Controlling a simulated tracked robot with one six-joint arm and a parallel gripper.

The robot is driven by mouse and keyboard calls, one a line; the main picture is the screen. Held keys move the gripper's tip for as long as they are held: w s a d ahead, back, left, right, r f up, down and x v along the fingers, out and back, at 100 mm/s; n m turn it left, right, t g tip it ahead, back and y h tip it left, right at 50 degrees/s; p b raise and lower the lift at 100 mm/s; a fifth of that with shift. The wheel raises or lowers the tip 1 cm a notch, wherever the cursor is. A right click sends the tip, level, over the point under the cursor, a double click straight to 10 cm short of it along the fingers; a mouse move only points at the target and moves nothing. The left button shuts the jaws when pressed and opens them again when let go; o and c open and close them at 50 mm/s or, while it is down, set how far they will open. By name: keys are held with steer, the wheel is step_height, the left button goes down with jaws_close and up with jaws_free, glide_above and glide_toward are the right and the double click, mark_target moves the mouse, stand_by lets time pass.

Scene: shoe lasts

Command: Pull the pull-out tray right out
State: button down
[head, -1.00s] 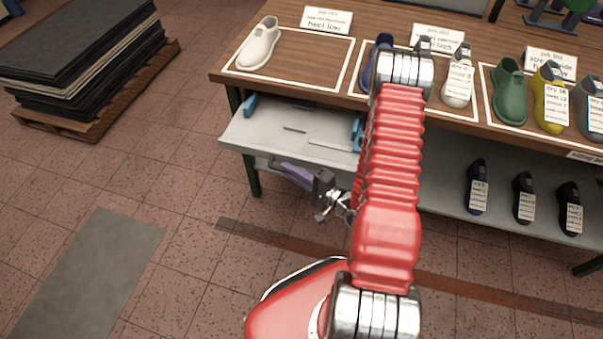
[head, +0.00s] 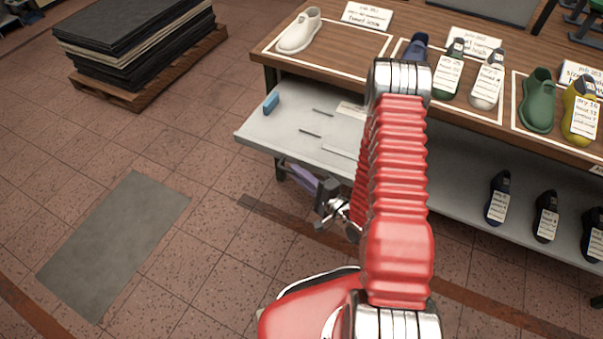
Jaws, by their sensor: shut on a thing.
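The pull-out tray (head: 262,137) is a pale grey flat tray under the wooden table top, standing well out from the table's front edge. On it lie a blue block (head: 271,103), thin dark rods (head: 310,134) and a pale card (head: 351,111). My gripper (head: 304,179) is low at the tray's front edge, shut on the tray's front. The exact grip point is small and partly hidden. My red arm covers the tray's right part.
Shoe lasts with labels stand on the wooden table top (head: 345,40). Dark lasts stand on a lower shelf (head: 450,200) to the right. A stacked pallet (head: 135,75) is at the upper left. Tiled floor with a grey mat (head: 115,240) is clear at the left.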

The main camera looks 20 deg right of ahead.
steer(key=shift+s+f, duration=0.15)
steer(key=shift+f, duration=0.15)
steer(key=c, duration=1.8)
jaws_free()
steer(key=shift+r, duration=0.15)
steer(key=v, duration=1.3)
steer(key=shift+s+d, duration=0.2)
steer(key=shift+s, duration=0.05)
steer(key=shift+r, duration=0.1)
